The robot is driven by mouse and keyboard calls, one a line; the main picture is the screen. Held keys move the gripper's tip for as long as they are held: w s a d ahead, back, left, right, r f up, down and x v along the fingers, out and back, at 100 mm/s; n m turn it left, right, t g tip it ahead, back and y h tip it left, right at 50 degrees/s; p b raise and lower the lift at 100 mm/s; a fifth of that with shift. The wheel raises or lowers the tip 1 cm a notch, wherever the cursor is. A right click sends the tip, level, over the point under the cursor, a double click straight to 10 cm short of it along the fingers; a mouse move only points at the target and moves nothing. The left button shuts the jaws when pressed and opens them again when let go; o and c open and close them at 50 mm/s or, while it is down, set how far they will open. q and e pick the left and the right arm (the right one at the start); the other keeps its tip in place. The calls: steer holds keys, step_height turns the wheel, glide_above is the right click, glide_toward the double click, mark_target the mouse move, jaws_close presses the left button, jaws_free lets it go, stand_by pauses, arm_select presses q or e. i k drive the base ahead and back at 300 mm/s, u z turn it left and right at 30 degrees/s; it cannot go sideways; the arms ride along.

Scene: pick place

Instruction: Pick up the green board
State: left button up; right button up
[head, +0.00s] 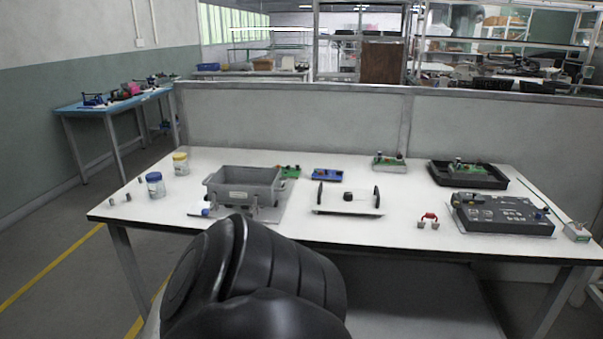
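Several green boards show in the head view. One green board (290,171) lies on the table just behind the right end of the grey bin and is partly hidden by it. Another green board (389,164) with parts on it lies near the table's back edge. A third green board (473,171) sits inside the black tray (436,178) at the back right. Neither of my grippers is in view. A black link of my own arm fills the bottom middle, in front of the table.
The white table (400,205) holds a grey bin (220,191), a blue board (327,175), a white stand with black uprights (347,209), a dark control box (500,215), a red-handled part (429,218) and two jars (155,186). A low partition (300,122) stands behind.

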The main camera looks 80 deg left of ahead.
mark_target(288, 171)
steer(key=u, duration=2.55)
